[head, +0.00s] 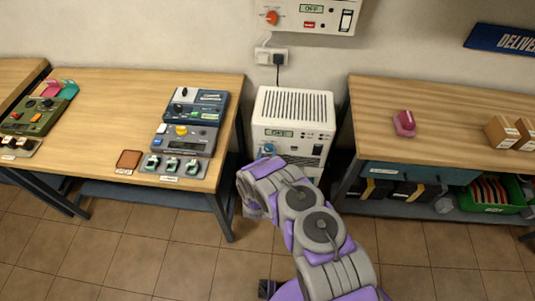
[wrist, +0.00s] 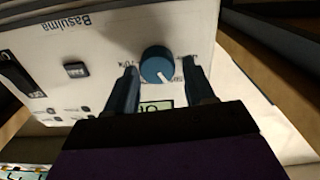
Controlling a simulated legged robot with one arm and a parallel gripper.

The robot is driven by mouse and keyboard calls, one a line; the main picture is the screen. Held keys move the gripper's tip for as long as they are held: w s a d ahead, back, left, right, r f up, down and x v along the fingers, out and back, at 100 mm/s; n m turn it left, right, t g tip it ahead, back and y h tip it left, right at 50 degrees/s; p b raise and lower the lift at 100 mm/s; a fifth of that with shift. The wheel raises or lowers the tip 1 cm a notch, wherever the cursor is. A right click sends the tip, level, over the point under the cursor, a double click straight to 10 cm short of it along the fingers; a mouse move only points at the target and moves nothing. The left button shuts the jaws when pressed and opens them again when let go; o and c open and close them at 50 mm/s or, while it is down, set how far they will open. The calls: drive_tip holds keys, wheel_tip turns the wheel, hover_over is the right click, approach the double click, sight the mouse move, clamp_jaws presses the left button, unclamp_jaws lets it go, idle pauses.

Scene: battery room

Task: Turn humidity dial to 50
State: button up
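A white box-shaped unit (head: 292,103) with a vented top stands between the two benches. Its front has a small green display (head: 280,133) and a blue round dial (head: 268,149). In the wrist view the blue dial (wrist: 156,64) has a white pointer line and small print on both sides, too blurred to read fully. My gripper (wrist: 161,72) is open, with one finger on each side of the dial; I cannot tell whether they touch it. The display (wrist: 157,105) is partly hidden by my gripper there. In the head view my arm hides the fingers.
A wall panel (head: 315,14) with an orange knob and an OFF display hangs above a socket (head: 271,56). The left bench (head: 105,90) holds control boxes. The right bench (head: 450,105) carries a pink item (head: 404,122) and cartons. Tiled floor is open in front.

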drive_tip(key=shift+o, duration=1.2)
drive_tip(key=shift+d, duration=0.1)
drive_tip(key=s+p, duration=0.5)
drive_tip(key=s, duration=1.2)
drive_tip(key=shift+s+a, duration=0.15)
drive_tip(key=shift+a, duration=0.2)
